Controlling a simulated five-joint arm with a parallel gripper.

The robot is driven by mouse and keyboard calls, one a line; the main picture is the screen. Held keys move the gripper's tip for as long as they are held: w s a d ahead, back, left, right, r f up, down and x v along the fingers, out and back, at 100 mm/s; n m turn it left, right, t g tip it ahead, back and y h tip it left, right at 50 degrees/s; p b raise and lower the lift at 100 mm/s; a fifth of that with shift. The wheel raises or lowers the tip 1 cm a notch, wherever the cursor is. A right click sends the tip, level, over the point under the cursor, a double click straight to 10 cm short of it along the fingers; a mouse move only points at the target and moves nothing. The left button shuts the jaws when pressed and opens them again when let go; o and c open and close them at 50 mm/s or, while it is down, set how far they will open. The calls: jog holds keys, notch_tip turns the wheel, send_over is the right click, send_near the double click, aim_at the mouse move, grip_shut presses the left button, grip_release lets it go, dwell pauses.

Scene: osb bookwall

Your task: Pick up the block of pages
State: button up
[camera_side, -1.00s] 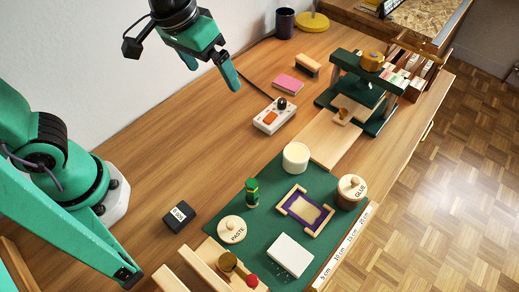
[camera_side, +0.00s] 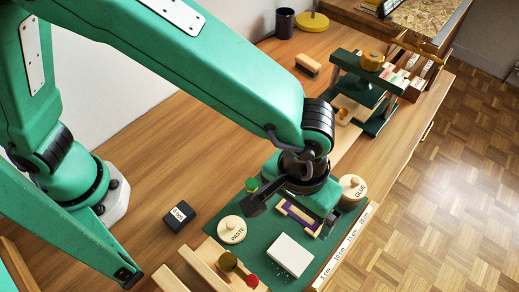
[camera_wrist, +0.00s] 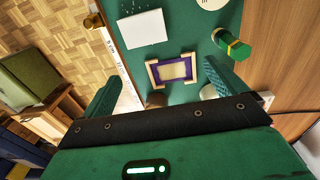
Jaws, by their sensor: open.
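The block of pages (camera_side: 290,255) is a white rectangular block lying flat on the green mat (camera_side: 258,235), near the mat's front edge. In the wrist view it shows as a white block (camera_wrist: 145,29) at the top, left of centre and beyond my fingertips. My gripper (camera_wrist: 163,78) is open and empty, with its two green fingers spread apart. In the side view my gripper (camera_side: 318,203) hangs above the mat, behind the block and apart from it; its fingers are partly hidden there.
A purple-edged frame (camera_wrist: 172,70) lies between my fingers in the wrist view. A green bottle (camera_wrist: 232,45), the paste pot (camera_side: 232,229) and the glue pot (camera_side: 353,188) stand nearby. A wooden rack (camera_side: 222,262) stands left of the block; a ruler (camera_side: 345,246) runs along its right.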

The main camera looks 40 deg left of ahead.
aim_at(293, 251)
jog(key=s+d+f, duration=0.2)
jog(key=shift+s+d+f, duration=0.25)
jog(key=shift+d, duration=0.1)
jog(key=shift+f, duration=3.85)
jog(key=c, duration=1.1)
